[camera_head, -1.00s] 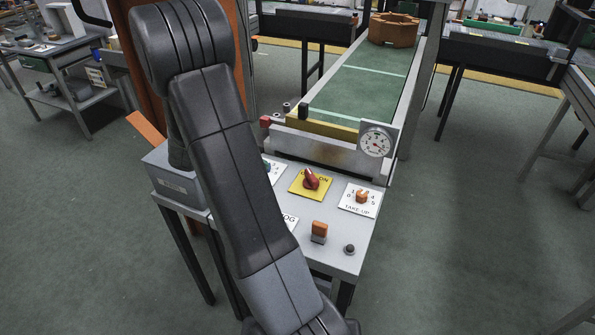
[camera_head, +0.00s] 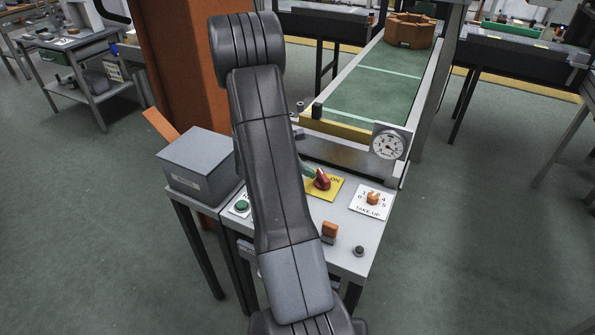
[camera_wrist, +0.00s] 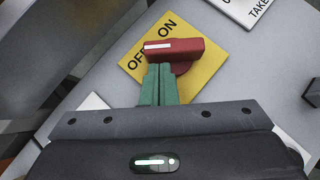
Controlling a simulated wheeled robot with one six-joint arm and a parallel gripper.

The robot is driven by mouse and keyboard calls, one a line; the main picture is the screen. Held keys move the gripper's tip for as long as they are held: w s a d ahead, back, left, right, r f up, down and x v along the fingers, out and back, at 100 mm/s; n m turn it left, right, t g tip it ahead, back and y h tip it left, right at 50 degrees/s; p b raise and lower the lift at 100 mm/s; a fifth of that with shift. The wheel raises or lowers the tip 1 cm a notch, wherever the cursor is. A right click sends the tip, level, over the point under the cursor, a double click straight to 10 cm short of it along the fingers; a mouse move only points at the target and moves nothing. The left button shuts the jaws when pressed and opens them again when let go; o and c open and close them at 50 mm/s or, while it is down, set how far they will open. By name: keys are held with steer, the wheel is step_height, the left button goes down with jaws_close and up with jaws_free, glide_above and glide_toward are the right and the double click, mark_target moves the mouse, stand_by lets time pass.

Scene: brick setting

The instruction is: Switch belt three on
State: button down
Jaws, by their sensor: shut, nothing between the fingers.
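The red rotary knob (camera_wrist: 175,52) sits on a yellow plate (camera_wrist: 203,68) lettered OFF and ON in the wrist view. Its white-marked end points left in that view, beside the OFF lettering; ON lies above it. My gripper (camera_wrist: 158,68) has green fingers, shut together and empty. Their tips are at the side of the knob near its marked end, seemingly against it; exact contact is unclear. In the head view the knob (camera_head: 322,181) and yellow plate (camera_head: 331,192) show right of my arm. One green finger (camera_head: 309,170) shows left of the knob.
The grey panel (camera_head: 300,213) also carries a TAKE-UP dial (camera_head: 372,199), an orange switch (camera_head: 329,231), a dark button (camera_head: 360,251) and a green button (camera_head: 241,206). A gauge (camera_head: 388,146) and green belt (camera_head: 375,90) stand behind. A grey box (camera_head: 197,165) is at left.

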steer(key=shift+d, duration=0.2)
steer(key=shift+w+m+g+h+p, duration=0.15)
steer(key=shift+w+m+g+p, duration=0.15)
steer(key=shift+m+g, duration=0.2)
steer(key=shift+w+m+g+h+p, duration=0.15)
steer(key=shift+m+g+p, duration=0.25)
steer(key=shift+m, duration=0.1)
steer(key=m+g, duration=0.1)
steer(key=w+m+g+p, duration=0.1)
steer(key=shift+d+m, duration=0.15)
steer(key=shift+m, duration=0.15)
steer(key=m+g, duration=0.1)
steer(key=m, duration=0.1)
steer(key=w+d+m+g, duration=0.1)
steer(key=m+g, duration=0.1)
steer(key=shift+w+m, duration=0.2)
steer(key=shift+m, duration=0.1)
steer(key=shift+d, duration=0.15)
steer(key=shift+w+d, duration=0.1)
steer(key=shift+w, duration=0.05)
stand_by(0.5)
steer(key=b+v, duration=0.1)
steer(key=v, duration=1.2)
steer(key=shift+w+r, duration=0.35)
steer(key=shift+r, duration=0.1)
steer(key=shift+f, duration=0.1)
